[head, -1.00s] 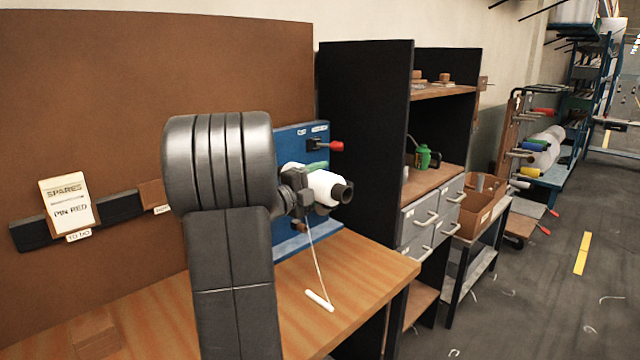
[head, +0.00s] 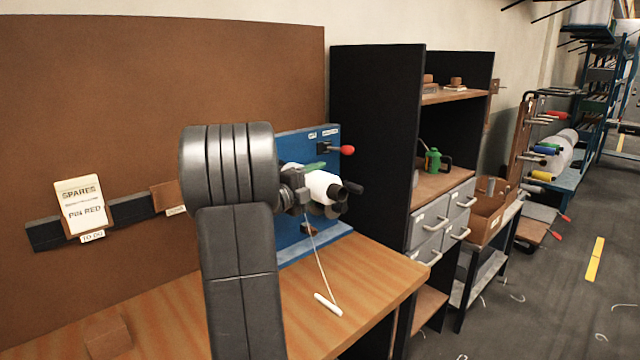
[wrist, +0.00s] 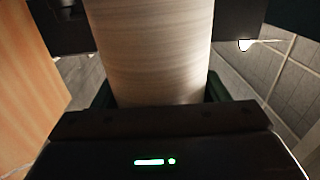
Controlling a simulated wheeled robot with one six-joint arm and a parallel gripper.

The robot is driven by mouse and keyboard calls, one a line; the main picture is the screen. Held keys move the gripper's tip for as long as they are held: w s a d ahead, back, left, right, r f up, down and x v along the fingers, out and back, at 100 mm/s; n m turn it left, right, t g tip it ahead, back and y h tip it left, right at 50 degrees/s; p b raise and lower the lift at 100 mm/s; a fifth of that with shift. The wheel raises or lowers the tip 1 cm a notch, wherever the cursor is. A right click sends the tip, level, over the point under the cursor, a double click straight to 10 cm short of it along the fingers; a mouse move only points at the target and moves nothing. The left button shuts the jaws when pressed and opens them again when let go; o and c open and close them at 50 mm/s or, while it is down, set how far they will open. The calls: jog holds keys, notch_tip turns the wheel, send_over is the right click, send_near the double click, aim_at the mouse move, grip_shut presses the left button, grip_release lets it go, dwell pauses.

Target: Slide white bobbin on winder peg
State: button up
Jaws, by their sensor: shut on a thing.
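The white bobbin (head: 321,186) is held sideways in front of the blue winder panel (head: 290,150), with a dark end toward the right. In the wrist view the bobbin's white body (wrist: 155,50) fills the middle between green-edged fingers. My gripper (head: 303,186) is shut on it. A dark rod, perhaps the winder peg (head: 352,187), shows just right of the bobbin's dark end. I cannot tell whether the bobbin is around it or only in front of it. A thread hangs from the bobbin area to a small white stick (head: 327,303) on the bench.
The wooden bench (head: 380,275) is mostly clear in front of the winder. A red-knobbed lever (head: 347,150) sticks out of the panel above the bobbin. A black-sided shelf (head: 375,140) stands right of the winder. A spares card (head: 82,204) is on the brown board.

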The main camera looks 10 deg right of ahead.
jog(key=shift+w+a, duration=0.1)
jog(key=shift+w, duration=0.1)
dwell(0.5)
jog(key=shift+w+a, duration=0.1)
jog(key=o, duration=1.9)
jog(key=shift+s+a+f, duration=0.15)
jog(key=shift+s+a, duration=0.05)
jog(key=shift+a, duration=0.25)
jog(key=b+v, duration=0.2)
jog(key=v, duration=1)
jog(key=shift+s+a+b, duration=0.3)
jog(key=shift+b, duration=0.1)
